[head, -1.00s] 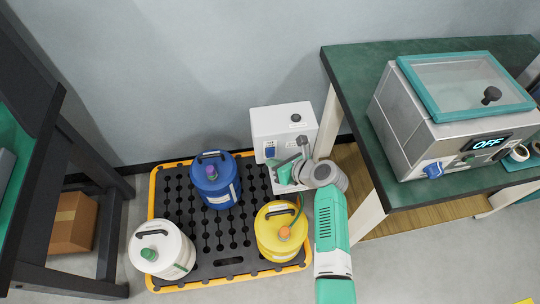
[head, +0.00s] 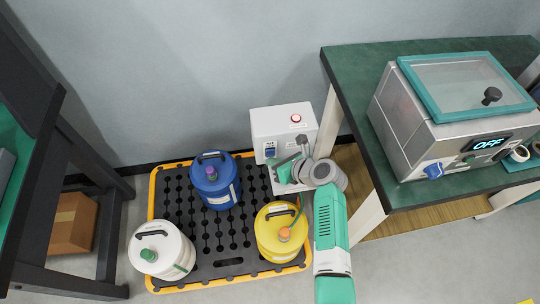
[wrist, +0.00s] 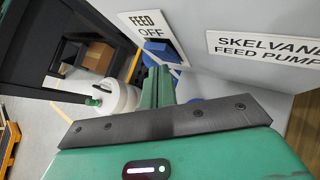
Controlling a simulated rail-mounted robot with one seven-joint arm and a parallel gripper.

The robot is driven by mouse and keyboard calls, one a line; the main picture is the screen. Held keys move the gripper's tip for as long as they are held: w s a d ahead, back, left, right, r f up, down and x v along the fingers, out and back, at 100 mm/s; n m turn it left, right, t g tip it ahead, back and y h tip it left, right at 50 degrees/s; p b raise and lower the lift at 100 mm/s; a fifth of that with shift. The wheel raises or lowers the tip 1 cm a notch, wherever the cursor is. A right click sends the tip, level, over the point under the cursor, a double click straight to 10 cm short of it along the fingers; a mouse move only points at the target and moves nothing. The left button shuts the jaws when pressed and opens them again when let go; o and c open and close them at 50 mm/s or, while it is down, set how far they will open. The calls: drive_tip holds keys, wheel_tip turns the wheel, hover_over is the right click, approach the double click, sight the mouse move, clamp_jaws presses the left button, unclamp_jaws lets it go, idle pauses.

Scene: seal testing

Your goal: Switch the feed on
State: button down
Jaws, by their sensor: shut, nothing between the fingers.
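The white feed pump box (head: 280,122) stands against the wall at the back of the black pallet. A lamp (head: 296,118) on its top glows red. A blue switch (head: 270,152) is on its front. In the wrist view the blue switch (wrist: 158,48) is beside a plate (wrist: 146,28) that reads "FEED" and "OFF"; part of the plate and switch is hidden. My gripper (wrist: 158,82) is shut and empty, its fingertips close to the switch. I cannot tell whether they touch it. In the head view my gripper (head: 284,168) is in front of the box.
Blue (head: 215,182), yellow (head: 279,236) and white (head: 160,252) drums stand on the yellow-edged pallet (head: 228,262). A green-topped bench (head: 350,75) at the right holds a metal bath (head: 440,140) with an "OFF" display. A dark bench (head: 75,225) is at the left.

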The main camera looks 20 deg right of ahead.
drive_tip(key=shift+s+a+r+p, duration=0.1)
drive_tip(key=shift+s+r+p, duration=0.1)
drive_tip(key=shift+s+p, duration=0.5)
drive_tip(key=shift+f, duration=0.15)
drive_tip(key=shift+s+a+r+p, duration=0.1)
drive_tip(key=shift+s+r+p, duration=0.25)
drive_tip(key=shift+p, duration=0.65)
drive_tip(key=s+p, duration=0.2)
drive_tip(key=p, duration=0.1)
drive_tip(key=shift+s+a+r, duration=0.15)
drive_tip(key=shift+s+a, duration=0.15)
drive_tip(key=shift+s, duration=0.05)
drive_tip(key=shift+s+a+f+p, duration=0.15)
drive_tip(key=shift+s+f+p, duration=0.05)
drive_tip(key=shift+s+p, duration=0.5)
